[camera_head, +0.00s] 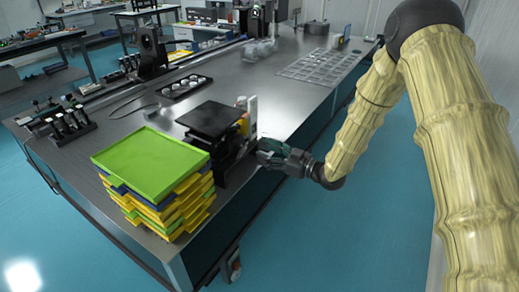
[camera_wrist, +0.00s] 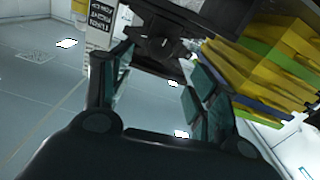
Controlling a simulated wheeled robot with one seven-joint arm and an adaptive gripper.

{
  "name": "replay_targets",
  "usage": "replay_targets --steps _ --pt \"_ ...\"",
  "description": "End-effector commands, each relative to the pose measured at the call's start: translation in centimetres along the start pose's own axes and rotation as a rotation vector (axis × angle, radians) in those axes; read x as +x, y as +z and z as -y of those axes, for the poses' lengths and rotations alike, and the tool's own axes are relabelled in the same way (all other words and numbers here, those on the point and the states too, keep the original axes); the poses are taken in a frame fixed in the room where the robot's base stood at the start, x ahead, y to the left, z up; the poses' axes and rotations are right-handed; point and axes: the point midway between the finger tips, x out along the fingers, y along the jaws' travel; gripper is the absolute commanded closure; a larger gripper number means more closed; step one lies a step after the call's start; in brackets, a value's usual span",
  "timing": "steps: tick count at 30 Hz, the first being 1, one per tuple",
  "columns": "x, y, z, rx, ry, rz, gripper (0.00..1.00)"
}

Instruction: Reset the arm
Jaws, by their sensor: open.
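My gripper (camera_head: 277,153) is at the front edge of the optical table (camera_head: 262,205), just right of a black device with a flat top plate (camera_head: 209,120). In the wrist view my gripper (camera_wrist: 158,82) is open, its two fingers spread apart with nothing held between them. The black device (camera_wrist: 165,45) shows beyond the fingertips. I cannot tell whether the fingers touch it. My arm reaches in from the right, over the floor beside the table.
A stack of green, yellow and blue trays (camera_head: 152,165) stands at the table's near corner; it also shows in the wrist view (camera_wrist: 275,62). A white labelled box (camera_head: 251,116) stands behind my gripper. A black rack (camera_head: 184,87) lies farther back. Blue floor (camera_head: 345,225) is clear below my arm.

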Motion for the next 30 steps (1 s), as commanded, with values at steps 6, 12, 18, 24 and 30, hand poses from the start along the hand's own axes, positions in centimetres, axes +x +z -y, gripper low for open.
replay_targets --steps 6,12,18,24,30 --pt "-0.9 0.0 0.0 0.001 0.001 0.001 0.40" --pt "-0.9 0.0 0.0 0.001 0.000 0.001 0.40" --pt "-0.9 0.2 0.1 0.003 0.002 0.003 0.40" --pt "-2.4 4.8 1.6 0.081 0.074 0.104 0.40" --pt "-7.2 14.1 5.7 0.242 0.224 0.340 0.40"
